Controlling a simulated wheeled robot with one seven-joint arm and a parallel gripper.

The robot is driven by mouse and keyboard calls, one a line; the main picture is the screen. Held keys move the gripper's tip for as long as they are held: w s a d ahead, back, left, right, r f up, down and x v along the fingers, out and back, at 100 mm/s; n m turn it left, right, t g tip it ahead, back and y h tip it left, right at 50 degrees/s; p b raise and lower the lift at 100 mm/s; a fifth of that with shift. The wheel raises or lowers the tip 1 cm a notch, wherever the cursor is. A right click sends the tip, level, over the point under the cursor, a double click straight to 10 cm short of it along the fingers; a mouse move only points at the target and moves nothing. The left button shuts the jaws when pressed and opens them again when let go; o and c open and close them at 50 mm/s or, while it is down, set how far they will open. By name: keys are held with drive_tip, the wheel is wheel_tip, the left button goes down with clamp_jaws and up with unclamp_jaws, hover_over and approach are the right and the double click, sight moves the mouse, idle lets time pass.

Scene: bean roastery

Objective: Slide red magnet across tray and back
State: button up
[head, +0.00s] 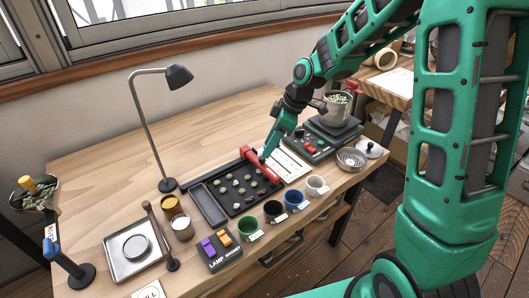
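The red magnet (268,173) is a long red bar lying over the right end of a black tray (213,177). The tray holds several scattered greenish and dark beans and one pale piece. A narrow empty dark compartment (208,206) lies along its left side. My gripper (264,157) points down at the bar from above, at or touching its middle. The fingertips are small and dark here, so I cannot tell whether they are closed on the bar.
A white sheet (288,164) lies right of the tray. Green (250,229), black (273,211), blue (294,200) and white (317,186) cups line its front. A desk lamp (147,125) stands behind left; a switch box (219,250) sits front left.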

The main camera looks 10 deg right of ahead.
drive_tip(key=v, duration=0.6)
drive_tip(key=shift+f, duration=0.1)
drive_tip(key=s+d+r+m+h, duration=0.35)
drive_tip(key=s+d+m, duration=0.75)
drive_tip(key=s+d, duration=0.45)
drive_tip(key=s+d+m+g, duration=0.1)
drive_tip(key=s+m, duration=0.3)
drive_tip(key=s, duration=0.4)
drive_tip(key=s+d+m, duration=0.4)
drive_tip(key=s+m, duration=0.1)
drive_tip(key=s, duration=0.4)
drive_tip(key=shift+g, duration=0.4)
drive_tip(key=shift+d+f, duration=0.1)
